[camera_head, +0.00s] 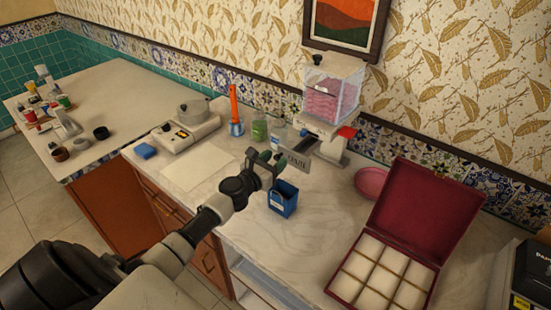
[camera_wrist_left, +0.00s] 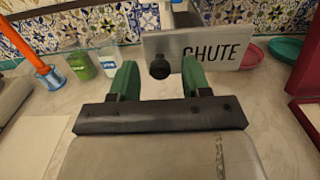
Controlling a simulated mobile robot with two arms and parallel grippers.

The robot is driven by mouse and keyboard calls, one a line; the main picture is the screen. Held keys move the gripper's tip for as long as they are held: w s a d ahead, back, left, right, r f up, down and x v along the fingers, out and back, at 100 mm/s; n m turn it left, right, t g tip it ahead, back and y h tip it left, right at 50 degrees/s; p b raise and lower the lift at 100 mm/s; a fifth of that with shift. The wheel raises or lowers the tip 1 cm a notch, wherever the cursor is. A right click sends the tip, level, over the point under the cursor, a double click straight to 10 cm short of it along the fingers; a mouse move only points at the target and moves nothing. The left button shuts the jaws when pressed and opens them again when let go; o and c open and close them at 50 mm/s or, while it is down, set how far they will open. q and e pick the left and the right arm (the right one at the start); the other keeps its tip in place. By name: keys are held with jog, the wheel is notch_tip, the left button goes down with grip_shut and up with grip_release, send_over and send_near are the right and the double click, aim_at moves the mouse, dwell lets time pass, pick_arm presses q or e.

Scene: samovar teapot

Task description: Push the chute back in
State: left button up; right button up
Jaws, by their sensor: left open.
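The chute (camera_head: 297,161) is a grey metal plate marked "CHUTE" that sticks out low at the front of the dispenser (camera_head: 331,95), which has a clear bin of pink packets. In the left wrist view the chute (camera_wrist_left: 215,52) fills the top middle, with a round black knob (camera_wrist_left: 159,67) on its face. My left gripper (camera_head: 265,160) is open in front of the chute. Its green fingers (camera_wrist_left: 160,75) stand either side of the knob in that view; whether they touch the plate I cannot tell. My right gripper is not in view.
A blue open box (camera_head: 283,199) stands just below the gripper. Cups (camera_head: 259,130) and a scale (camera_head: 186,127) are to the left. A pink dish (camera_head: 370,182) and an open red box (camera_head: 385,262) with compartments are to the right. The counter in front is partly clear.

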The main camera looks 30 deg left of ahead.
aim_at(306, 147)
pick_arm(q)
jog(key=shift+w, duration=0.45)
grip_shut()
jog(key=w+b, duration=0.2)
jog(key=w, duration=0.5)
jog(key=shift+w+d+r, duration=0.15)
jog(key=shift+w+d, duration=0.2)
jog(key=shift+c, duration=1.3)
grip_release()
jog(key=shift+w, duration=0.1)
jog(key=shift+o, duration=1.3)
jog(key=shift+w, duration=0.15)
